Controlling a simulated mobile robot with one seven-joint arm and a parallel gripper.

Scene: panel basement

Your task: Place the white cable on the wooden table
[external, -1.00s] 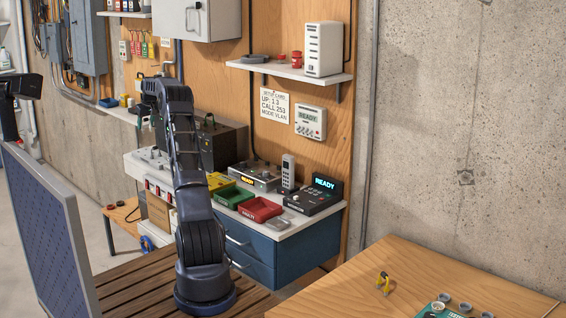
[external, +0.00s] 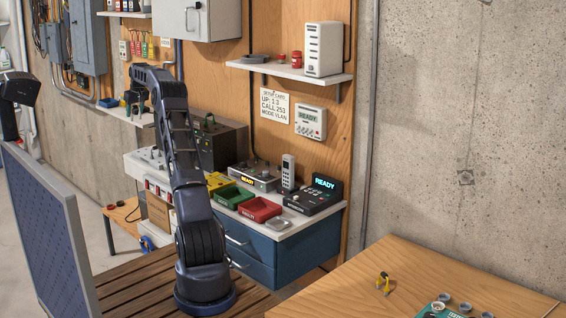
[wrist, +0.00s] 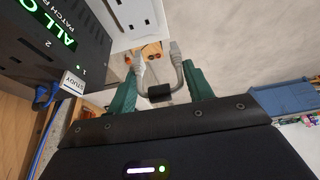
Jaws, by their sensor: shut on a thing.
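My gripper (external: 134,108) is at the far left end of the arm, in front of the back wall. In the wrist view its green fingers (wrist: 160,92) are shut on a short white-grey cable (wrist: 177,78). The cable is bent in a U, with a plug at each end and a dark band at its middle. The cable is too small to make out in the external view. A large wooden table (external: 345,275) stands at the front right, far from my gripper. A small low wooden table (external: 124,213) stands at the left, beside the workbench.
A dark patch panel box (wrist: 65,45) and a white slotted panel (wrist: 132,18) are close to the fingers.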

